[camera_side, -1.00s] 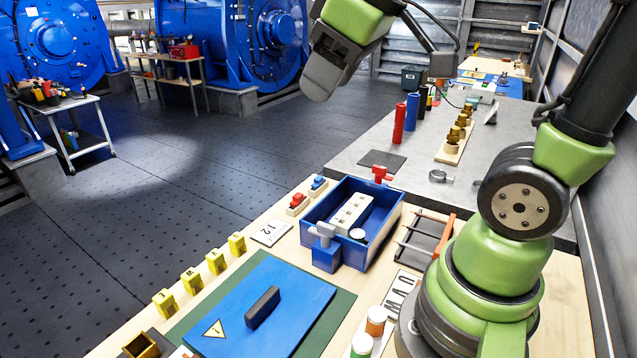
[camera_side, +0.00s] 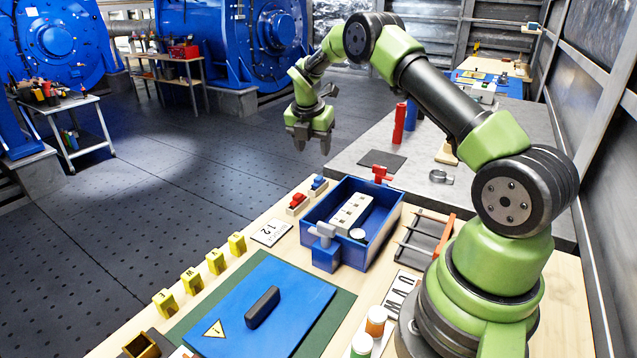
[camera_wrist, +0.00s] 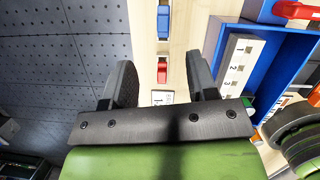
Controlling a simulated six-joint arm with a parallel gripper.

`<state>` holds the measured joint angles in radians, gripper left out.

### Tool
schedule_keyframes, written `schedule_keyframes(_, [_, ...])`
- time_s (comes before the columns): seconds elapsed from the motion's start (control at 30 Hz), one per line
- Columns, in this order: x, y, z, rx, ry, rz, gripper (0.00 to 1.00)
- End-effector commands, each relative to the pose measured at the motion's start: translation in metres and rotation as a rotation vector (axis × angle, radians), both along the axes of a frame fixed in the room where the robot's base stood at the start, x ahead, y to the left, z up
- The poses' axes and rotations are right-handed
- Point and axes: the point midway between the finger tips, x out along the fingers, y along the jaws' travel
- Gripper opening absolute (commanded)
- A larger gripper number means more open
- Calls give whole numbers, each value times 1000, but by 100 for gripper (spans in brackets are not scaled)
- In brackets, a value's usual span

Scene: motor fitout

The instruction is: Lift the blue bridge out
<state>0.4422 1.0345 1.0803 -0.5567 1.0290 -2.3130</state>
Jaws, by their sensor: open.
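A small blue piece (camera_side: 318,184), seemingly the blue bridge, sits in a pale holder at the table's far left edge, beside a similar red piece (camera_side: 297,201). The blue piece also shows near the top of the wrist view (camera_wrist: 163,22), with the red one (camera_wrist: 162,70) below it. My gripper (camera_side: 312,142) is open and empty, high above and beyond the blue piece in the side view. In the wrist view its two fingers (camera_wrist: 162,78) are spread wide, with the red piece seen between them.
An open blue box (camera_side: 384,226) with a white numbered terminal block (camera_side: 351,212) stands right of the holders. A numbered card (camera_side: 271,233) and yellow lettered blocks (camera_side: 215,260) lie nearer.

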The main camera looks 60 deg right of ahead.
Motion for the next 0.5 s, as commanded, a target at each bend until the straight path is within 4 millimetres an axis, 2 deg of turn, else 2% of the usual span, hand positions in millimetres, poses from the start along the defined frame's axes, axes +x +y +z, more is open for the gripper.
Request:
schedule_keyframes(0.2, [1,-9,-32,0,8,9,53])
schedule_keyframes(0.5, [1,-16,-61,1,7,6,53])
